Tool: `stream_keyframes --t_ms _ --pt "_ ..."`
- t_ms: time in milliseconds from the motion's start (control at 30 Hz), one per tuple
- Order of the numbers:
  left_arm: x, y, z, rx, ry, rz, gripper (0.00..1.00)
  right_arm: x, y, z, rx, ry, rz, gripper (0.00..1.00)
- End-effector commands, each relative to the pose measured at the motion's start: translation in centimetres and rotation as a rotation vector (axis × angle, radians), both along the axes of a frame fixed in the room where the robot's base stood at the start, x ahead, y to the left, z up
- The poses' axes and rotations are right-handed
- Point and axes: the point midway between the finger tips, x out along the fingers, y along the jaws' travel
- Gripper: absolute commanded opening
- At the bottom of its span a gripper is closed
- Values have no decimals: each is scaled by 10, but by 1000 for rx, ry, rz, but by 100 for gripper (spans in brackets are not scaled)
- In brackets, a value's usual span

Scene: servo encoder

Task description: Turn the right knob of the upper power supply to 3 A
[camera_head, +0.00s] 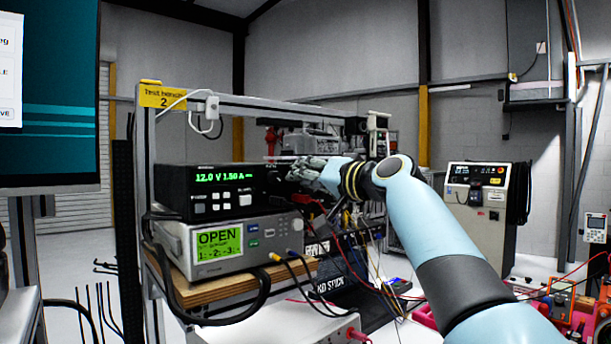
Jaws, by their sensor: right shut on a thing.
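The upper power supply (225,203) is a black box on the bench at centre left. Its green display (222,177) reads 12.0 V 1.50 A. My right gripper (292,172) is at the right end of its front panel, shut on the right knob, which the fingers hide. My right arm comes in from the lower right. My left gripper is not in view.
A grey instrument (205,262) with a green OPEN display sits under the supply on a wooden shelf. Red, black and yellow cables hang in front of the bench, below my right gripper. A monitor (60,100) stands at the left.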

Motion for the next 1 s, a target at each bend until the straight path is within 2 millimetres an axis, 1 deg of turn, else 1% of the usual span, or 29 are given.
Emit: stream_keyframes --t_ms 433,467,600,633,867,1000 --pt "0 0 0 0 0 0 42 0 0 0 9 6 -1 0" --pt "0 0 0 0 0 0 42 0 0 0 9 6 -1 26" --pt "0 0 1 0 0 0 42 0 0 0 9 6 -1 44" --pt "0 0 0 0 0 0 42 0 0 0 9 6 -1 47" --pt "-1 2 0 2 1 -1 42 0 0 0 9 6 -1 47" --pt "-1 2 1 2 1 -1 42 -6 -6 -1 9 5 -2 47"
